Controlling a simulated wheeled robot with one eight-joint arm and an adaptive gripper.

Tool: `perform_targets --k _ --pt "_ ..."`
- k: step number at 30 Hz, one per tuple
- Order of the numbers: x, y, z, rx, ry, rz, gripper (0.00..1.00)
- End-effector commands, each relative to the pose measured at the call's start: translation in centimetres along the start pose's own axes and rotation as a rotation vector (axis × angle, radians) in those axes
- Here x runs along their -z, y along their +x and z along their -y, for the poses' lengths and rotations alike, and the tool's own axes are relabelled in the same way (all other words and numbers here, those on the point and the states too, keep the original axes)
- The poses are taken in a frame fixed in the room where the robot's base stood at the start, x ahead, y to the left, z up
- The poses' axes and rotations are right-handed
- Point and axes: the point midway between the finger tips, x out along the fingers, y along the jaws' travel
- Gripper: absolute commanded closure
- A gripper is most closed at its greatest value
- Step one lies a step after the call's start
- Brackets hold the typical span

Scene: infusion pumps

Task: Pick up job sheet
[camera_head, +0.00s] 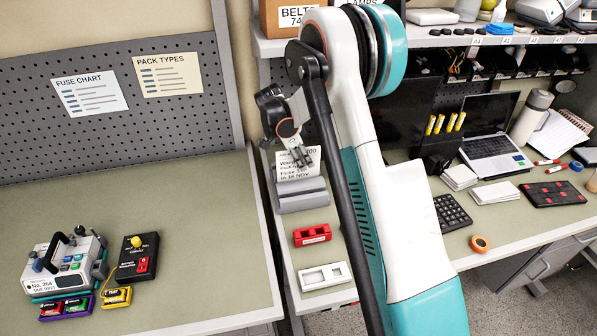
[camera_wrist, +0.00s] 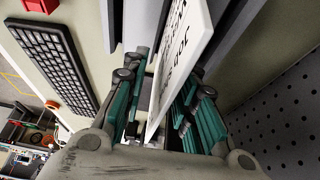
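The job sheet (camera_head: 298,171) is a white printed card standing upright in a grey holder (camera_head: 303,201) at the left end of the right-hand bench. My gripper (camera_head: 302,157) is at the top of the sheet in the head view. In the wrist view the sheet (camera_wrist: 181,48) runs between the two teal fingers of my gripper (camera_wrist: 165,72). The fingers look apart, one on each side of the sheet, with gaps visible. The sheet's lower part is hidden in the holder.
A red block (camera_head: 312,234) and a white tray (camera_head: 324,275) lie in front of the holder. A pegboard (camera_head: 110,140) stands to the left. A pump (camera_head: 68,265) is on the left bench. A keyboard (camera_head: 452,213) and laptop (camera_head: 493,140) are to the right.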

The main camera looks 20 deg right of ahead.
Motion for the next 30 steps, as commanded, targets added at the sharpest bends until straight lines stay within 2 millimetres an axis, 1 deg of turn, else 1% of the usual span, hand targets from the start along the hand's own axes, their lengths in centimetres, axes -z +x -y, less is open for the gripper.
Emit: perform_targets --k 27,28,29,30 --pt "-0.18 0.44 0.01 0.0 0.0 0.0 0.73" --pt "-0.18 0.44 0.01 0.0 0.0 0.0 0.78" --pt "-0.18 0.44 0.01 0.0 0.0 0.0 0.85" --pt "-0.18 0.44 0.01 0.0 0.0 0.0 0.94"
